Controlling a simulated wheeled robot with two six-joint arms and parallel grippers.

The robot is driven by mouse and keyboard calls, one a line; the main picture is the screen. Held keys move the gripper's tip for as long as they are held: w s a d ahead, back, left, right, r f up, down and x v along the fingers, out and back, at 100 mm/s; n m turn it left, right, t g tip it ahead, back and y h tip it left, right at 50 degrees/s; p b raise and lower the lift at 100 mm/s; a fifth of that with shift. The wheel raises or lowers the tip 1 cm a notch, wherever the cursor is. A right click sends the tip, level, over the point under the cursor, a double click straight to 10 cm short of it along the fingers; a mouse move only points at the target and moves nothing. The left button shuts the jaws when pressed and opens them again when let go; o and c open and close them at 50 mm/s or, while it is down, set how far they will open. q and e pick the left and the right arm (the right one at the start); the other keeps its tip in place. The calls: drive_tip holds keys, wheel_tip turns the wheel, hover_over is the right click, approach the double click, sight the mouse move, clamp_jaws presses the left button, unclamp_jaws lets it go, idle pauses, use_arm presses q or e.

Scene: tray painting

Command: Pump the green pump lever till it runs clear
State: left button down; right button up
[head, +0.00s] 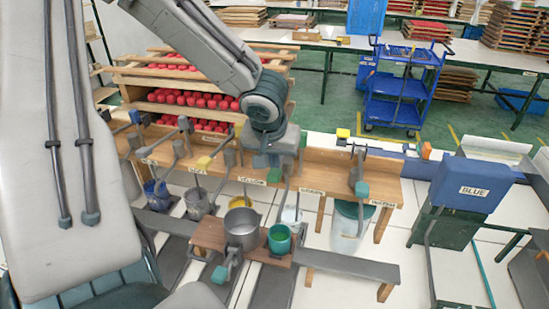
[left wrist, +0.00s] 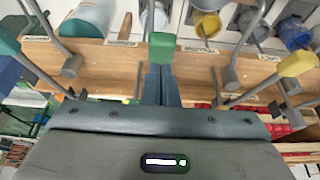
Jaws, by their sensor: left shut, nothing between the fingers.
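The green-tipped pump lever (left wrist: 162,45) shows in the left wrist view, its green block at the fingertips of my left gripper (left wrist: 160,85). In the head view the lever's green block (head: 274,175) is just under the gripper (head: 268,163), partly hidden by it. The fingers are shut with nothing between them. They look close to the block; I cannot tell whether they touch it. A white bucket (head: 292,216) stands below this part of the bench, also in the left wrist view (left wrist: 155,18). Its contents and any flow are unclear. My right gripper is not in view.
The wooden pump bench (head: 340,165) carries several other levers, including a yellow-tipped one (left wrist: 297,64). A metal pot (head: 242,230) and green cup (head: 280,240) stand on a low wooden stand. A blue box (head: 472,183) and blue trolley (head: 400,88) are to the right.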

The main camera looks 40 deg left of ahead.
use_arm(q)
drive_tip(key=shift+f+b, duration=4)
drive_tip(key=shift+f, duration=0.35)
wheel_tip(320, 180, up, 11)
drive_tip(key=p, duration=0.9)
drive_tip(key=shift+p, duration=0.35)
drive_tip(key=shift+f, duration=0.1)
